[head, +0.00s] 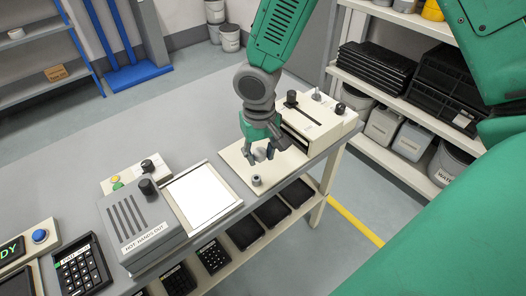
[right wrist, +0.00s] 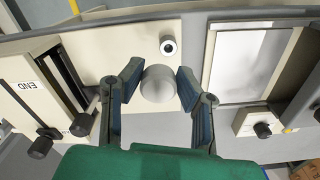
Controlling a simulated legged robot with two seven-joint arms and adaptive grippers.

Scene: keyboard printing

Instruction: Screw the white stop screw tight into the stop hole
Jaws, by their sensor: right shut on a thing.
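My right gripper (head: 259,152) is low over a cream plate (head: 235,158) on the bench. Its fingers (right wrist: 158,82) are shut around a round, pale grey-white knob, which looks like the white stop screw (right wrist: 158,84). In the head view the screw (head: 260,155) shows only partly between the fingers. A small grey ring with a dark centre (head: 256,181) stands on the plate, apart from the gripper; it also shows in the right wrist view (right wrist: 168,47). I cannot tell whether it is the stop hole. Whatever lies under the held screw is hidden. My left gripper is not in view.
A cream slotted box with dark knobs (head: 318,118) stands close behind the gripper. A white panel in a frame (head: 202,194) and a grey vented unit (head: 140,226) lie to the left. Shelves with black trays (head: 375,72) stand beyond the bench at right.

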